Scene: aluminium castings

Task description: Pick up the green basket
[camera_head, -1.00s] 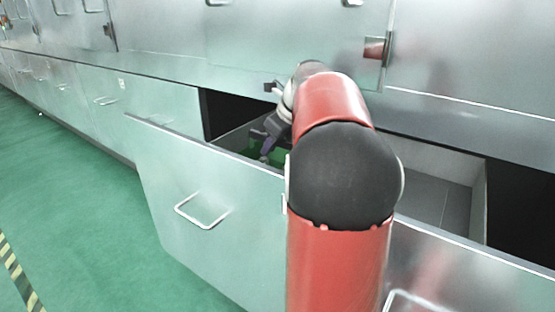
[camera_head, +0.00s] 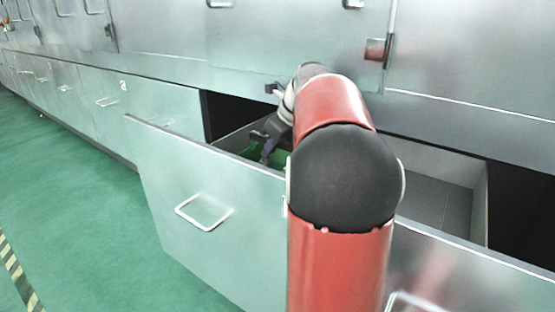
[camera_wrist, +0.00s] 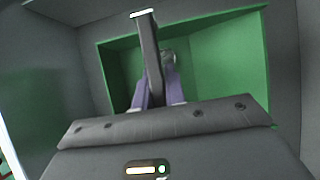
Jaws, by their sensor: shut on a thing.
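The green basket (camera_wrist: 222,62) fills the upper middle of the wrist view. It sits inside a grey open drawer, and its inside and right wall show clearly. In the head view a small part of the basket (camera_head: 280,157) shows behind the drawer front. My gripper (camera_wrist: 158,80) reaches over the basket with its purple fingers close together, shut on the basket. The exact contact is hidden by the dark gripper parts. In the head view my gripper (camera_head: 265,151) is low in the drawer, partly covered by my red arm.
The open drawer's metal front (camera_head: 160,170) stands between me and the basket, with a handle (camera_head: 203,213). The drawer's right part (camera_head: 440,200) looks empty. Metal cabinets (camera_head: 290,40) rise behind it. Green floor (camera_head: 70,190) is clear on the left.

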